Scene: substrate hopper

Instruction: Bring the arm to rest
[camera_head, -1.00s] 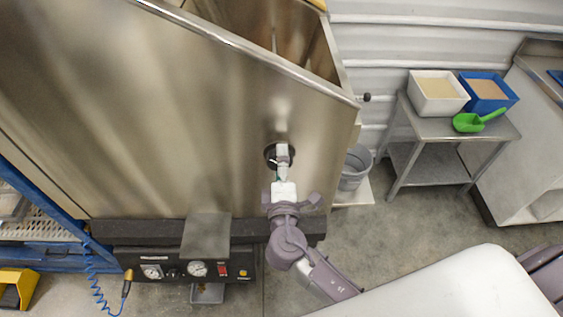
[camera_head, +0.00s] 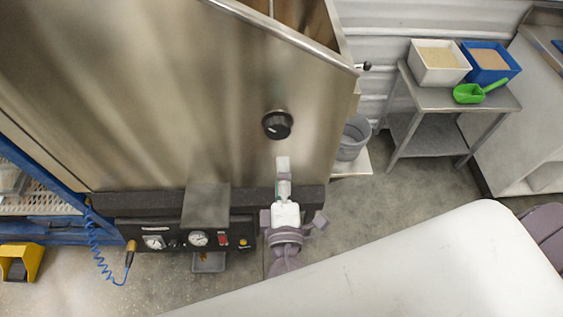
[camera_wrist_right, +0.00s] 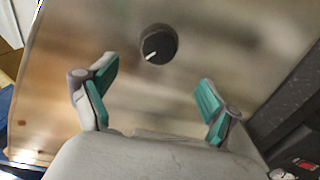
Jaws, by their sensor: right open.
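My right gripper (camera_head: 284,172) is in front of the steel hopper (camera_head: 150,90), below a black round knob (camera_head: 277,125) with a white pointer mark. In the right wrist view my right gripper (camera_wrist_right: 152,95) has its two green-padded fingers spread apart with nothing between them. The knob (camera_wrist_right: 158,44) shows beyond the fingertips there, apart from them. My left gripper is in neither view.
A black control panel (camera_head: 190,236) with gauges and a red switch runs below the hopper. A steel table (camera_head: 455,101) at the right carries a white bin (camera_head: 438,76), a blue bin (camera_head: 502,75) and a green scoop (camera_head: 480,93). A grey bucket (camera_head: 354,140) stands beside the hopper.

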